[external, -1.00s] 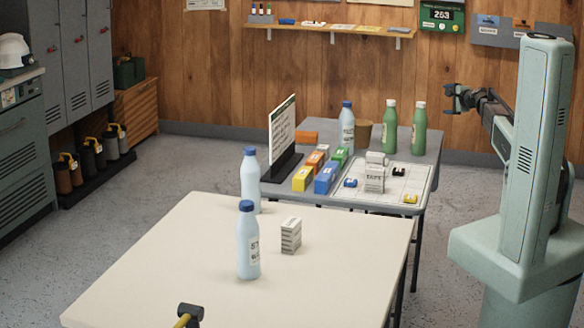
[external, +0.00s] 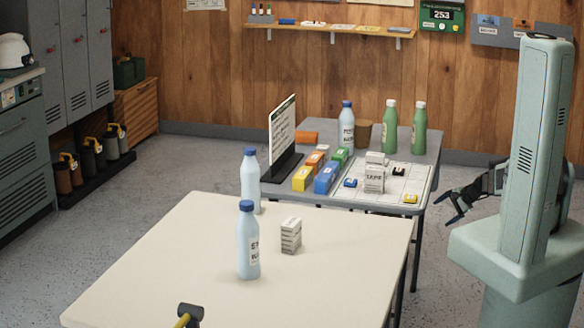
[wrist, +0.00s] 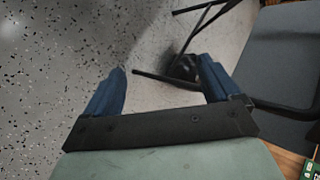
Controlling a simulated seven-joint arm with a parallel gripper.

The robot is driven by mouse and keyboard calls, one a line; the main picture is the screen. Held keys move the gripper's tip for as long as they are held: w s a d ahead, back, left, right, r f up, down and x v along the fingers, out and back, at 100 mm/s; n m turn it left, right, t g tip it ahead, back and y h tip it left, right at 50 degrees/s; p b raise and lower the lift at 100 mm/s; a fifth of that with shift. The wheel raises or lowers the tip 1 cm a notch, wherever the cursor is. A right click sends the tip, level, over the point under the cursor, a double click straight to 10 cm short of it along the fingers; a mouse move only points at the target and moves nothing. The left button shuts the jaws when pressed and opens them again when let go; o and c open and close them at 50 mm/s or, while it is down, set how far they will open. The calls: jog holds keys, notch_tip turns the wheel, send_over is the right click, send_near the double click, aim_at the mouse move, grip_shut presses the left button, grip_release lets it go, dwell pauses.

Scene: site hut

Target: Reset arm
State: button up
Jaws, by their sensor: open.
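My gripper (external: 446,206) is at the right of the external view, beside my column and off the right side of the grey table, touching nothing there. In the wrist view the two blue fingers (wrist: 163,80) are spread apart with nothing between them, over the speckled floor. My arm is folded in close to the column, which hides part of it.
The grey table (external: 437,150) holds bottles, coloured boxes, a sign and a white board. The cream table (external: 180,250) in front holds two blue-capped bottles (external: 248,240) and a small white box (external: 291,236). The floor between table and column is clear.

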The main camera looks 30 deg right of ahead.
jog(key=s+a+f+n+g+y, duration=0.1)
jog(key=s+a+f+n+g, duration=0.4)
jog(key=s+a, duration=0.55)
jog(key=s+a+f+n+g, duration=0.1)
jog(key=s+a+f+g, duration=0.2)
jog(key=s+a+f, duration=0.6)
jog(key=s+a+r+n+g+h, duration=0.1)
jog(key=s+a+n+g+h, duration=0.1)
jog(key=s, duration=1.1)
jog(key=s+a+r+n+g+h, duration=0.1)
jog(key=s+a+n+g+h, duration=0.2)
jog(key=s, duration=1.1)
jog(key=a+n+g, duration=0.1)
jog(key=a+n, duration=0.2)
jog(key=a, duration=0.3)
jog(key=shift+s+r+n, duration=0.15)
jog(key=shift+r+n, duration=0.05)
jog(key=shift+n, duration=0.1)
